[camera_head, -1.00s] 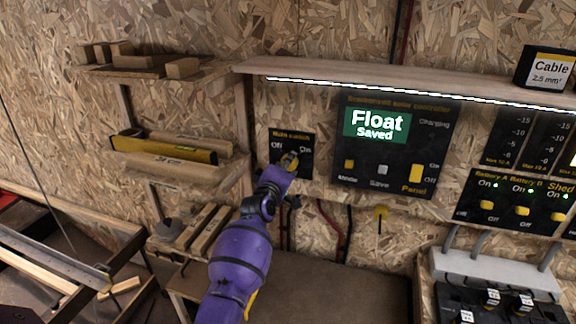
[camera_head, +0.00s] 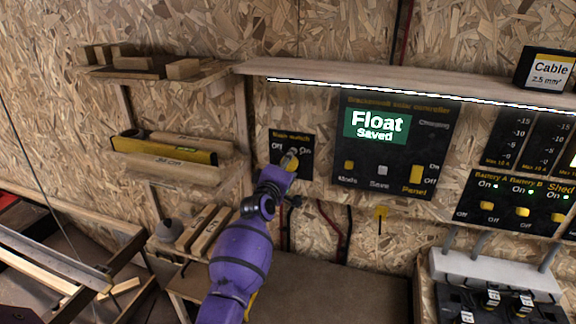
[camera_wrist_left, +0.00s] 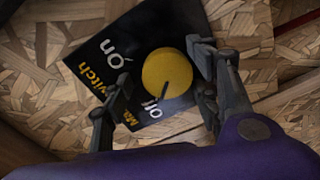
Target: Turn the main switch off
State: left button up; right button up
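The main switch panel (camera_head: 305,172) is a small black plate on the chipboard wall, with "Off" and "On" lettering. In the left wrist view its yellow round knob (camera_wrist_left: 167,75) has a dark mark on its lower edge, pointing towards "Off". My left gripper (camera_head: 289,163) is at the panel and hides most of the knob in the head view. In the wrist view, the left gripper's fingers (camera_wrist_left: 160,85) are apart on either side of the knob. The right finger is at its edge, touching or nearly so; a gap shows at the left finger. My right gripper is not in view.
Right of the switch is the controller panel (camera_head: 396,190), its display reading "Float Saved". A shelf (camera_head: 400,82) runs above. Battery switches (camera_head: 512,223) are further right. Wooden shelves (camera_head: 185,175) with a level are left; a bench (camera_head: 330,290) lies below.

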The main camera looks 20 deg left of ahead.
pick_arm(q)
jog(key=shift+s+f, duration=0.1)
jog(key=shift+f, duration=0.05)
jog(key=s, duration=1.2)
jog(key=shift+a+r, duration=0.2)
jog(key=shift+r, duration=0.15)
jog(key=shift+w, duration=0.1)
